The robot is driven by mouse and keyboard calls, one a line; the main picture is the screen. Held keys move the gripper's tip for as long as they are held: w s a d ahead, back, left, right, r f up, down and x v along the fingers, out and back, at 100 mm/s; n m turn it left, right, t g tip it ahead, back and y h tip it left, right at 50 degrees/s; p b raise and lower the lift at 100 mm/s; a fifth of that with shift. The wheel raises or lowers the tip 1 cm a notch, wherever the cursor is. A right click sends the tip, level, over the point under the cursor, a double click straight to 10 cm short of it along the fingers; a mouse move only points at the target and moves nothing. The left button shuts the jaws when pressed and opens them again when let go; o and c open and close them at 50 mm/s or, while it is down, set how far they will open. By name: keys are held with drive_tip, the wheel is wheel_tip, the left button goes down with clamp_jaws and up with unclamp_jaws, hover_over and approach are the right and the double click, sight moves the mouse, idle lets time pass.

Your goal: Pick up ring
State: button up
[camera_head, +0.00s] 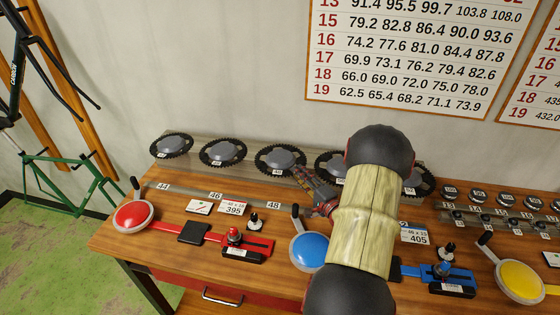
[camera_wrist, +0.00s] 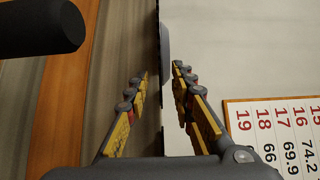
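Several black toothed rings with grey hubs stand in a row along the back of the bench. They include a far-left ring (camera_head: 171,146), a second ring (camera_head: 222,152), a third ring (camera_head: 281,158) and a fourth ring (camera_head: 329,162), partly hidden by my arm. My gripper (camera_head: 303,172) is at the right edge of the third ring. In the wrist view, a dark ring (camera_wrist: 160,120) shows edge-on between the two fingers of my gripper (camera_wrist: 161,72). Gaps show on both sides, so the fingers look open around the ring's edge. More rings are hidden behind my arm.
The wooden bench (camera_head: 170,235) carries a red disc (camera_head: 133,215), a blue disc (camera_head: 309,251) and a yellow disc (camera_head: 521,280) with cranks. Small sprockets (camera_head: 478,197) stand at right. A number chart (camera_head: 415,60) hangs behind. A dark cylinder (camera_wrist: 40,26) is close in the wrist view.

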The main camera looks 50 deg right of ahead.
drive_tip(key=x, duration=0.2)
drive_tip(key=shift+w+d, duration=0.15)
drive_tip(key=shift+w, duration=0.1)
drive_tip(key=shift+c, duration=0.2)
clamp_jaws()
